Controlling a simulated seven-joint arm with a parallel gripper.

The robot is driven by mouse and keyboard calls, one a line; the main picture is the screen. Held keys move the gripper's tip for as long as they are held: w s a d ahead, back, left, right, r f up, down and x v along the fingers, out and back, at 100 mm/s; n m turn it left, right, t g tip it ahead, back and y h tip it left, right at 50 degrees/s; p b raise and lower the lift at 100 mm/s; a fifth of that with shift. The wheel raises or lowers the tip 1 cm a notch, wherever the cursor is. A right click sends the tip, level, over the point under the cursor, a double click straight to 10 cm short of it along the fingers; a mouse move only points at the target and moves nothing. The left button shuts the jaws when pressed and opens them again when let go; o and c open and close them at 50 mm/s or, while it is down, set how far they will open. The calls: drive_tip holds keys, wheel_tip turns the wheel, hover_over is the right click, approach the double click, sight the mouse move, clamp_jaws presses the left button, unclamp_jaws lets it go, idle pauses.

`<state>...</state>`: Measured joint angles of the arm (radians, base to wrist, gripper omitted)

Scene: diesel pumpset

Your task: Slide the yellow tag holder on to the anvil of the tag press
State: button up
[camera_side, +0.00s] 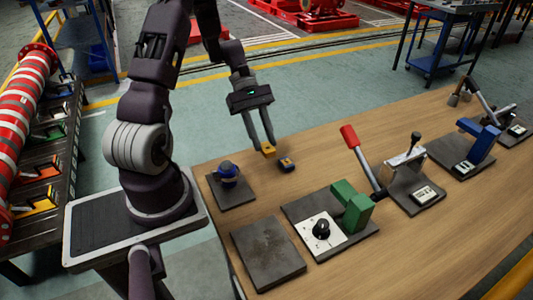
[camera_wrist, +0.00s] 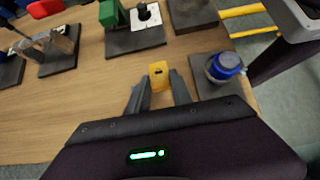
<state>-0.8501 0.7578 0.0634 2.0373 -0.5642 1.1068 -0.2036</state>
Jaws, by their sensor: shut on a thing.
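My gripper (camera_side: 262,148) points down above the wooden table, its fingers shut on the yellow tag holder (camera_side: 268,150). In the wrist view the yellow holder (camera_wrist: 159,76) sits between the two fingertips (camera_wrist: 159,88), with a small dark slot in its face. It looks held clear of the table. I cannot tell which press is the tag press, and no anvil is clearly visible.
A blue round part (camera_side: 228,170) stands on a dark plate (camera_side: 233,196) to the left. A bare dark plate (camera_side: 268,255) lies in front. A grey press (camera_side: 403,165) and blue press (camera_side: 480,143) stand right.

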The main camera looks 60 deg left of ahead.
drive_tip(key=shift+w+d+r, duration=0.15)
drive_tip(key=shift+r, duration=0.45)
drive_tip(key=shift+w+d+r, duration=0.15)
drive_tip(key=shift+r, duration=0.4)
drive_tip(key=w+d, duration=0.9)
wheel_tip(320, 180, down, 4)
drive_tip(key=shift+f, duration=0.25)
drive_tip(key=shift+a+f, duration=0.1)
drive_tip(key=shift+f, duration=0.25)
drive_tip(key=shift+x, duration=2.05)
drive_tip(key=shift+d+f, duration=0.15)
drive_tip(key=shift+d, duration=2.7)
drive_tip(key=shift+f, duration=0.15)
